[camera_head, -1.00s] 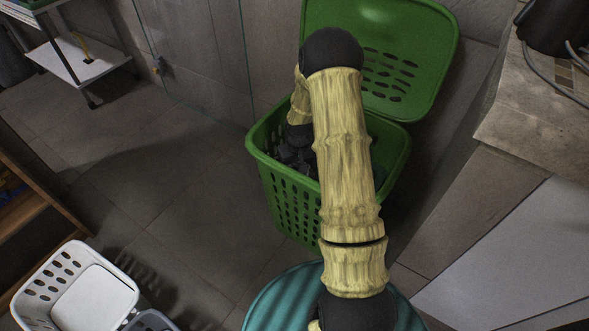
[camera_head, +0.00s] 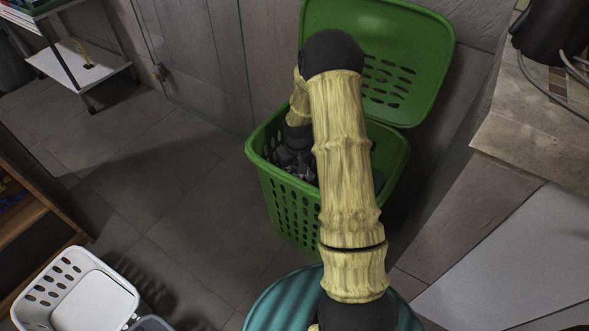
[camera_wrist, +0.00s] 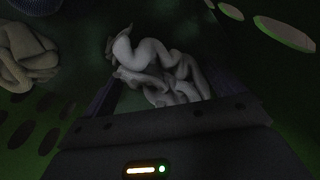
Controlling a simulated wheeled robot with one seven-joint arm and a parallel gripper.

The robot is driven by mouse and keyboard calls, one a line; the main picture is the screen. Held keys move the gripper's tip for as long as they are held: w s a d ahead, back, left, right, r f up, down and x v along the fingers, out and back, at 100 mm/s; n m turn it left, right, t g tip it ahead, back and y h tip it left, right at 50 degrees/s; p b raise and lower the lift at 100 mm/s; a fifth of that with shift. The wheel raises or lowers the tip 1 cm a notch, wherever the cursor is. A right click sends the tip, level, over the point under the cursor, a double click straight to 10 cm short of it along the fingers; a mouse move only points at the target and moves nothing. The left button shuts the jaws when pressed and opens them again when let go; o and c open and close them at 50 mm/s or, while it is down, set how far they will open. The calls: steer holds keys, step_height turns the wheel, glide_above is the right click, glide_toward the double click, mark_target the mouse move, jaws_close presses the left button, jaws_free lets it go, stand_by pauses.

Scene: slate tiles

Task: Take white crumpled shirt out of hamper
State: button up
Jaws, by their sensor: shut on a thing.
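The green hamper (camera_head: 290,205) stands on the floor with its lid (camera_head: 420,60) open and tilted back against the wall. My arm reaches down into it. In the wrist view a pale, crumpled, folded cloth, the white shirt (camera_wrist: 165,62), lies between the two dark fingers of my gripper (camera_wrist: 160,88). The gripper is shut on it, inside the dim hamper. In the head view my arm covers much of the hamper's opening, and I cannot make out the shirt there.
Another beige crumpled cloth (camera_wrist: 28,55) lies at the left in the wrist view. A white basket (camera_head: 75,290) stands on the floor at lower left. A stone-topped counter (camera_head: 520,130) is close on the right. Tiled floor (camera_head: 170,180) is clear left of the hamper.

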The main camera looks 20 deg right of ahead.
step_height(320, 180, up, 8)
steer(key=p, duration=0.3)
steer(key=shift+r+p, duration=0.2)
steer(key=shift+p, duration=0.1)
step_height(320, 180, up, 12)
steer(key=p, duration=1.1)
stand_by(0.4)
steer(key=w+a, duration=0.1)
steer(key=a, duration=0.3)
steer(key=w+a+p, duration=0.1)
steer(key=a, duration=0.8)
steer(key=shift+w+a+p, duration=0.35)
steer(key=shift+w+a, duration=0.05)
stand_by(0.3)
stand_by(0.3)
